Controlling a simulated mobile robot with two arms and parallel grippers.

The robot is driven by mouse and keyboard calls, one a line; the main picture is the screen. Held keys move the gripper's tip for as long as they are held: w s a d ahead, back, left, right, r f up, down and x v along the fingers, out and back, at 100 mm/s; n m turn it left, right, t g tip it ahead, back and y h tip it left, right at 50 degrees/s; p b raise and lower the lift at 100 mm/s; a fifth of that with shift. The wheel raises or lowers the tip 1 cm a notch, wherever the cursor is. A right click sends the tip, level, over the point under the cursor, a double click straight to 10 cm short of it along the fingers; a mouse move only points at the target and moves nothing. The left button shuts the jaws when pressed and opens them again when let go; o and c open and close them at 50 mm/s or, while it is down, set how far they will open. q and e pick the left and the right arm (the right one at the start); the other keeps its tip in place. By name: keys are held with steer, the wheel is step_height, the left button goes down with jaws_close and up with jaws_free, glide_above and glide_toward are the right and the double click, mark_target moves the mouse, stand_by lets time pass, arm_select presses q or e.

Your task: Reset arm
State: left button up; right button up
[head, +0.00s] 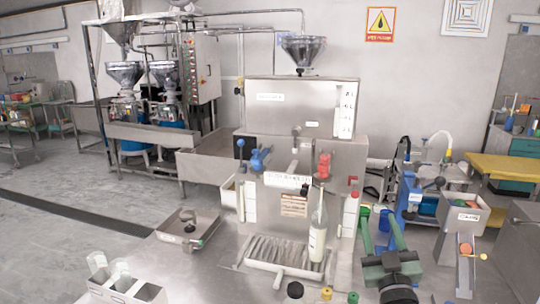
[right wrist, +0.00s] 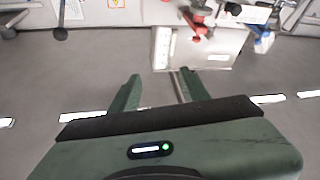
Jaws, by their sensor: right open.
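The steel grinder machine (head: 300,93), with a hopper (head: 303,50) on top, stands in the middle of the head view, beyond and left of the gripper. My left gripper is not in view.
A metal tray (head: 188,232) lies to the left, and a white container (head: 125,285) at the front left. Several small capped items stand along the front edge. Blue equipment (head: 411,195) is on the right.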

steer(key=s+a+f+g+y, duration=0.1)
steer(key=s+f+g, duration=0.4)
steer(key=f, duration=0.5)
steer(key=s+a+f+g, duration=0.1)
steer(key=s+f+g, duration=0.4)
steer(key=f, duration=0.6)
steer(key=s+a+f+g, duration=0.1)
steer(key=s+f+g, duration=0.35)
steer(key=s, duration=0.75)
steer(key=s+a+f+g, duration=0.1)
steer(key=s+f+g, duration=0.4)
steer(key=s, duration=0.8)
step_height(320, 180, down, 33)
steer(key=s+b, duration=0.2)
steer(key=b, duration=0.4)
arm_select(q)
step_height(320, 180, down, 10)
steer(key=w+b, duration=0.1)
steer(key=b, duration=0.3)
arm_select(e)
steer(key=s+d+f+g, duration=0.1)
steer(key=s+d+f, duration=0.1)
steer(key=s+f, duration=1.5)
step_height(320, 180, down, 4)
steer(key=shift+d+r+g+y, duration=0.1)
steer(key=shift+d+g+y, duration=0.2)
steer(key=shift+d+g, duration=0.05)
